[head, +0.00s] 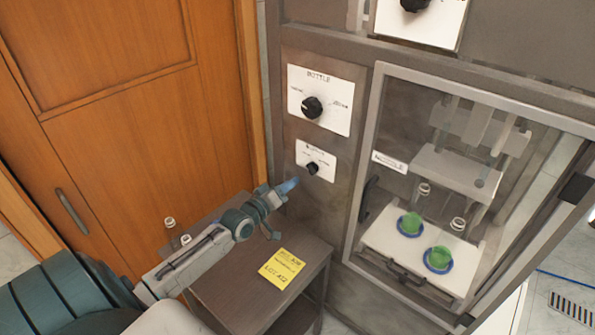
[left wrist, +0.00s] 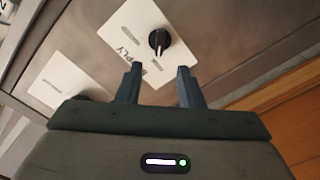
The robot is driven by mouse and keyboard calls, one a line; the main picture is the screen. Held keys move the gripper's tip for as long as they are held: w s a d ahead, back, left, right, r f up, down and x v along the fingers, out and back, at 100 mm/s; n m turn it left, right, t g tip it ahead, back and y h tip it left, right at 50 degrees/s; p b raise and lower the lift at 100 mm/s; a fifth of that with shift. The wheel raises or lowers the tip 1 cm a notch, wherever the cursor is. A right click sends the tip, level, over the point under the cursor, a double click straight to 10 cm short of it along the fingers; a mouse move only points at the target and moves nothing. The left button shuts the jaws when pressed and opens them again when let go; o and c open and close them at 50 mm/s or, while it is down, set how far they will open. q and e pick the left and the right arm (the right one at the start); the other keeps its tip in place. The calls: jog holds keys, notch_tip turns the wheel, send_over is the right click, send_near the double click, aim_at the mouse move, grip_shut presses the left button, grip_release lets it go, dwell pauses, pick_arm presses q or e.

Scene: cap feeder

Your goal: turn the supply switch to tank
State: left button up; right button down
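The supply switch is a small black knob (head: 312,168) on a white plate (head: 316,155) on the grey cabinet front, below a larger plate. In the left wrist view the same knob (left wrist: 159,40) shows with a light pointer mark, on a plate (left wrist: 128,38) lettered with part of "SUPPLY". The position labels are too small to read. My left gripper (head: 291,186) is just below and left of the switch in the head view. In the left wrist view my left gripper (left wrist: 158,72) is open and empty, its fingertips apart from the knob. My right gripper is not in view.
A larger knob (head: 312,107) on a "BOTTLE" plate (head: 335,90) sits above. A glazed door (head: 366,150) with green items (head: 438,257) behind it is to the right. A low brown table (head: 235,300) with a yellow note (head: 281,268) stands below my arm. A wooden door (head: 150,140) is left.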

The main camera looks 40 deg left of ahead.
pick_arm(q)
jog(key=s+p, duration=0.1)
jog(key=s, duration=0.1)
jog(key=shift+s+a, duration=0.1)
jog(key=shift+s, duration=0.3)
dwell(0.3)
